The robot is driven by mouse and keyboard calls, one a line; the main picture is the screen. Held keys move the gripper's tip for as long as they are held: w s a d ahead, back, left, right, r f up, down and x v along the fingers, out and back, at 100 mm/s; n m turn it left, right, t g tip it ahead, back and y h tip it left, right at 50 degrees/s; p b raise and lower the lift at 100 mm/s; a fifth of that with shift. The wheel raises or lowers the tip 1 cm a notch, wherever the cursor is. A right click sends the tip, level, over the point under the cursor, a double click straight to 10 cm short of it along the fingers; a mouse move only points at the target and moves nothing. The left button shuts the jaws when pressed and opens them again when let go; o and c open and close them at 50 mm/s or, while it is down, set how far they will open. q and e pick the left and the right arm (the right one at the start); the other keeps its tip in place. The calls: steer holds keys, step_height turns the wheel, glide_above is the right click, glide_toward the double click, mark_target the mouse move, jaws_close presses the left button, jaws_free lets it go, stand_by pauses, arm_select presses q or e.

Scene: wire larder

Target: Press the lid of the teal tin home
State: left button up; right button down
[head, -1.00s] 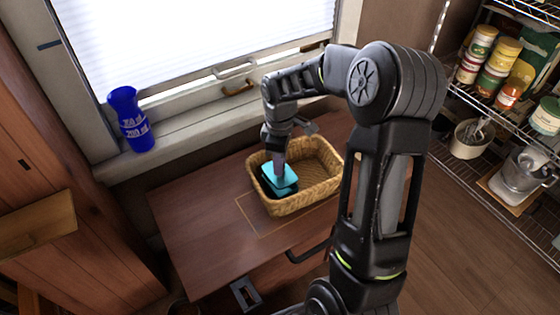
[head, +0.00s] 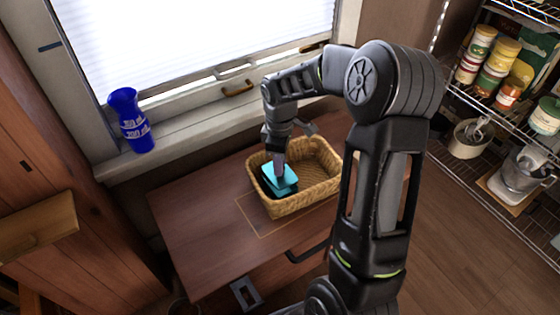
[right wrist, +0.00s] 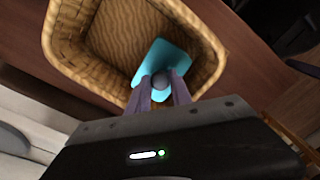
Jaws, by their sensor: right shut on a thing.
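The teal tin's lid (head: 286,182) shows as a bright teal square inside the left part of a wicker basket (head: 316,190). A dark part shows just below its front edge; I cannot tell whether this is the tin's body or shadow. My right gripper (head: 279,173) points down onto the lid from above. In the right wrist view the gripper (right wrist: 161,88) is shut on a round grey knob (right wrist: 160,81) on the teal lid (right wrist: 172,56). Whether the lid sits level and fully down cannot be told. My left gripper is not in view.
The basket stands on a brown wooden cabinet top (head: 200,215), bare at left and front. Its walls rise around the tin. A blue shaker (head: 132,122) stands on the windowsill. A wire rack (head: 505,170) with jars and pots stands at right.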

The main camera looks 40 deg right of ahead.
steer(key=shift+f, duration=0.2)
steer(key=shift+f+b, duration=0.55)
steer(key=shift+f, duration=0.2)
stand_by(1.3)
steer(key=shift+f, duration=0.65)
stand_by(0.5)
steer(key=c, duration=1.1)
jaws_free()
steer(key=shift+r+p, duration=0.7)
steer(key=shift+r, duration=3.2)
